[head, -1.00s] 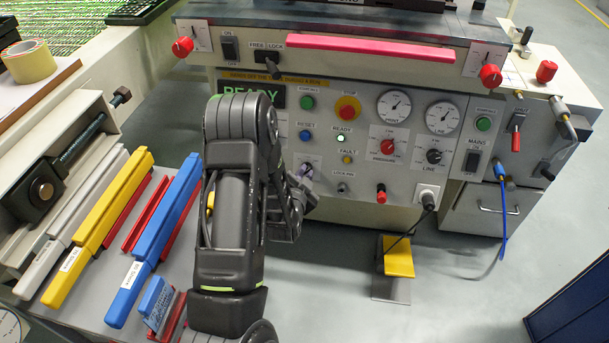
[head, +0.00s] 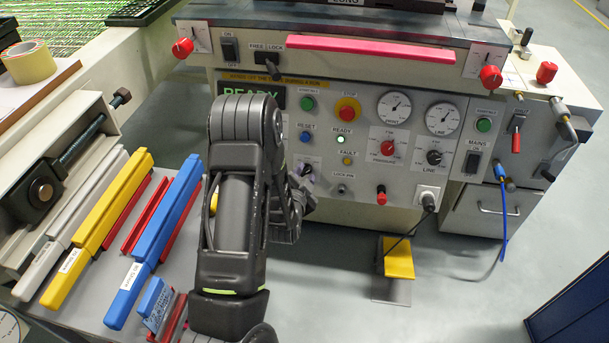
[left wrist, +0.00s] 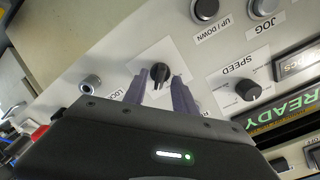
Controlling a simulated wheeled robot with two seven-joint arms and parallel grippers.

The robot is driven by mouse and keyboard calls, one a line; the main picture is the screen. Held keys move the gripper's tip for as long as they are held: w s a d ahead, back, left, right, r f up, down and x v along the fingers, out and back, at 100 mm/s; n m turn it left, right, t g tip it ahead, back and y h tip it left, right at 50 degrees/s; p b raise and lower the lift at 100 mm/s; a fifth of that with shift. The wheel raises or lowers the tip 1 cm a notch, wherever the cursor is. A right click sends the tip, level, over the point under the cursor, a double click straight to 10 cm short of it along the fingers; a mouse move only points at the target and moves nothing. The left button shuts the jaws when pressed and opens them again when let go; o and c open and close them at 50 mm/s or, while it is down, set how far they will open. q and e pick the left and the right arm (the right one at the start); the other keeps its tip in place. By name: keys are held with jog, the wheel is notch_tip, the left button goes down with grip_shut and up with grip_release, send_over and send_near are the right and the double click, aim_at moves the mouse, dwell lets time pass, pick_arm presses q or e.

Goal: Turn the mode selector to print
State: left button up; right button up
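A small black selector knob (left wrist: 159,73) on a white plate stands on the slanted panel in the left wrist view. Its label is hidden, so I cannot read its mode positions. My left gripper (left wrist: 160,77) has its two purple-grey fingers apart, one on each side of the knob. There seems to be a gap between the fingers and the knob; contact cannot be made out. In the head view my left arm hides most of this part of the panel, with the knob (head: 307,169) just showing beside my wrist. My right gripper is in neither view.
A speed knob (left wrist: 248,90) and a small lock-type control (left wrist: 90,84) sit on either side of the selector. A red stop button (head: 347,109) is above it in the head view. Yellow (head: 97,228) and blue (head: 153,240) bars lie at the left.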

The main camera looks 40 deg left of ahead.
pick_arm(q)
jog(key=p+v, duration=0.1)
jog(key=v, duration=0.6)
jog(key=shift+s+d+p, duration=0.2)
jog(key=shift+s+p, duration=0.1)
jog(key=shift+p, duration=0.05)
jog(key=shift+r, duration=0.1)
